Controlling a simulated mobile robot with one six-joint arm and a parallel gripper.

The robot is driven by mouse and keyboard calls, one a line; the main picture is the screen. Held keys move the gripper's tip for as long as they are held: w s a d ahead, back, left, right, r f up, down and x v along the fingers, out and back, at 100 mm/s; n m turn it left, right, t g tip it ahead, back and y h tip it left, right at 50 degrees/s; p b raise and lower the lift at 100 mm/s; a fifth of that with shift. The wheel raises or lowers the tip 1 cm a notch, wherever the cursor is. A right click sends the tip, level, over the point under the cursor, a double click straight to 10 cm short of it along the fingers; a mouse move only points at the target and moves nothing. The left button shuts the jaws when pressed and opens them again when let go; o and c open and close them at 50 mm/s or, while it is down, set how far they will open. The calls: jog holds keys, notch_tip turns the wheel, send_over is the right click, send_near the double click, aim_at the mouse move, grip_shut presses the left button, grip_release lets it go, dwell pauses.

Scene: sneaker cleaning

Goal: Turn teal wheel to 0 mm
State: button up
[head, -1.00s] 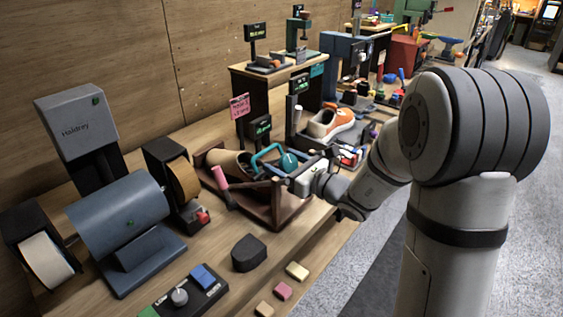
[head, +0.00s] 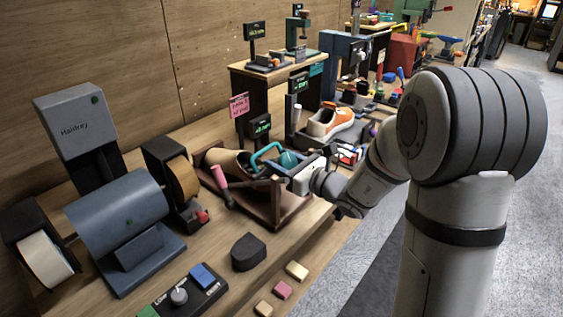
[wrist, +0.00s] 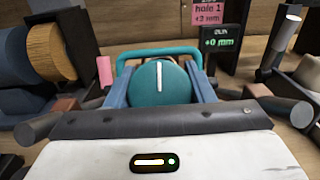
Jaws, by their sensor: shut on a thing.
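The teal wheel (wrist: 160,84) sits between the two blue fingers of my gripper (wrist: 160,75) in the wrist view. The gripper is shut on it. A white mark on the wheel's face points straight up. The wheel also shows in the head view (head: 288,159), partly hidden by my gripper. A teal curved handle (wrist: 157,51) arches behind the wheel. A dark display (wrist: 219,45) beyond it reads "+0 mm" in green. A pink sign (wrist: 207,12) above it reads "hole 1 +3 mm".
A pink-handled tool (head: 220,179) lies left of the wheel. A grey-blue roller machine (head: 117,212) stands at the left. An orange and white sneaker (head: 331,121) is behind, right of the display. Small blocks lie near the bench's front edge.

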aim_at(292, 166)
jog(key=shift+f+n+b, duration=0.15)
jog(key=shift+n+b, duration=0.15)
jog(key=shift+b, duration=0.05)
jog(key=shift+g, duration=0.3)
jog(key=o, duration=0.9)
jog(key=shift+o, duration=0.2)
jog(key=v, duration=0.8)
jog(key=shift+w, duration=0.1)
